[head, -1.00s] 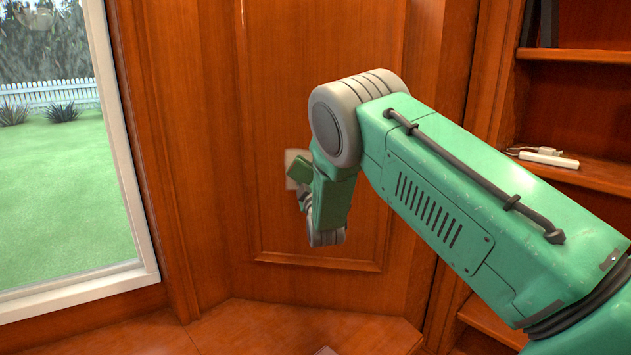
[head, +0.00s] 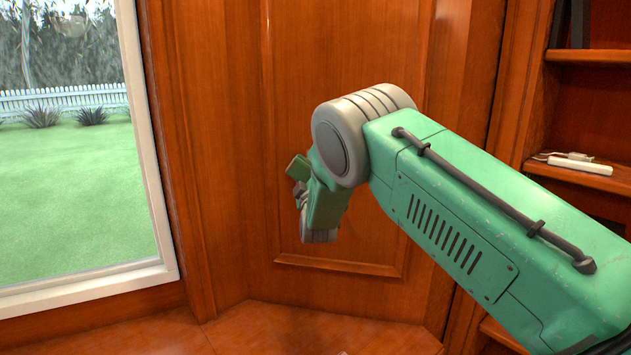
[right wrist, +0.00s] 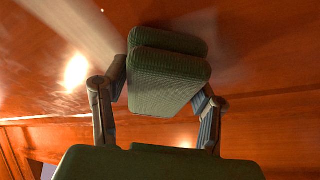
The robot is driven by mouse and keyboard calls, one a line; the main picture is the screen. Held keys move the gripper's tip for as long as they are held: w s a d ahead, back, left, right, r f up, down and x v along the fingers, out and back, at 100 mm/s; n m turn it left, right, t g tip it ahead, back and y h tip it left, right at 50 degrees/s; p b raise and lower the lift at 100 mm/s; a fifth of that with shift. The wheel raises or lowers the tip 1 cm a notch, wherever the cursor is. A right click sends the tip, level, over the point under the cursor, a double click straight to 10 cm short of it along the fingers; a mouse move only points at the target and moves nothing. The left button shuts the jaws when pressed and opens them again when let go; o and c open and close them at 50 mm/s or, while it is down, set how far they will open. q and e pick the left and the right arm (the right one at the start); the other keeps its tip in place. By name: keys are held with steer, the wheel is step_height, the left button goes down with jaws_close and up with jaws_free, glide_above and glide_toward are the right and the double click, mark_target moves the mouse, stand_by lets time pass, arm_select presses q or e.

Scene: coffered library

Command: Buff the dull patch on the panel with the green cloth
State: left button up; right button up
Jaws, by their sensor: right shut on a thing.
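The wood panel (head: 385,65) stands upright ahead, with a moulded frame. My right gripper (head: 299,192) is in front of its left part, partly hidden by my arm. It is shut on the green cloth (head: 298,168). In the right wrist view the cloth (right wrist: 168,85) is a thick folded pad between the two fingers, close to the wood; I cannot tell whether it touches. A pale band (right wrist: 70,18) crosses the wood there; I cannot tell whether it is the dull patch or a reflection. No dull patch shows clearly in the head view now. My left gripper is out of view.
A white-framed window (head: 150,150) is at the left. A bookcase at the right has a shelf with a small white object (head: 580,166) and a cord. A wooden ledge or floor (head: 300,325) lies below the panel.

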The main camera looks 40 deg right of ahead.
steer(key=shift+w+a, duration=0.15)
steer(key=shift+r+p, duration=0.35)
steer(key=shift+r, duration=0.1)
steer(key=shift+r+p, duration=0.45)
steer(key=shift+r, duration=0.25)
steer(key=shift+s+d+f, duration=0.1)
steer(key=shift+s+d, duration=0.4)
steer(key=shift+d, duration=0.05)
steer(key=shift+s+d+p, duration=0.5)
steer(key=shift+s+d, duration=0.75)
steer(key=shift+s, duration=0.1)
steer(key=s+d+p, duration=0.1)
steer(key=s+d, duration=0.6)
steer(key=s, duration=0.1)
steer(key=shift+d, duration=0.2)
steer(key=shift+s, duration=0.1)
